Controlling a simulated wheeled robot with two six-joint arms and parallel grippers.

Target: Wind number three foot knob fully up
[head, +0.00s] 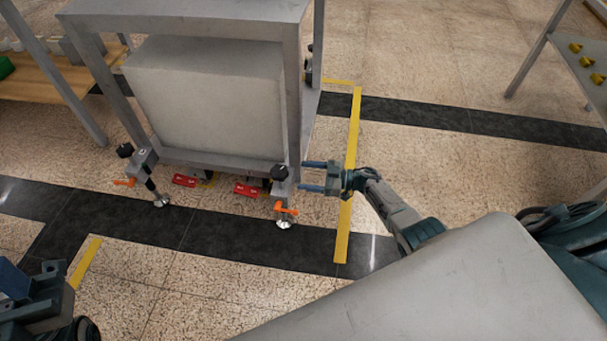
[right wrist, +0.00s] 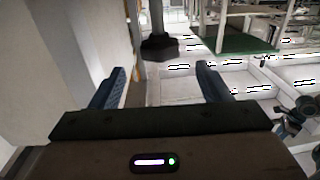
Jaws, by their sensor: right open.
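A black foot knob (head: 279,172) tops the near right foot of the grey gantry frame (head: 296,110). An orange lever (head: 286,209) and a round metal pad (head: 284,225) sit below it. Another black knob (head: 125,150) tops the near left foot. No foot number is readable. My right gripper (head: 308,176) is open and empty, just right of the near right foot, fingers pointing at it. In the right wrist view a dark knob (right wrist: 159,47) on a post shows ahead, between and above the fingertips, apart from them. My left gripper (head: 28,275) is partly in view, lower left.
A large pale block (head: 205,95) hangs inside the frame. Red tags (head: 250,190) lie low between the near feet. Yellow tape (head: 343,235) marks the floor behind my right gripper. A wooden bench (head: 40,80) stands left and a table with yellow parts (head: 580,65) right.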

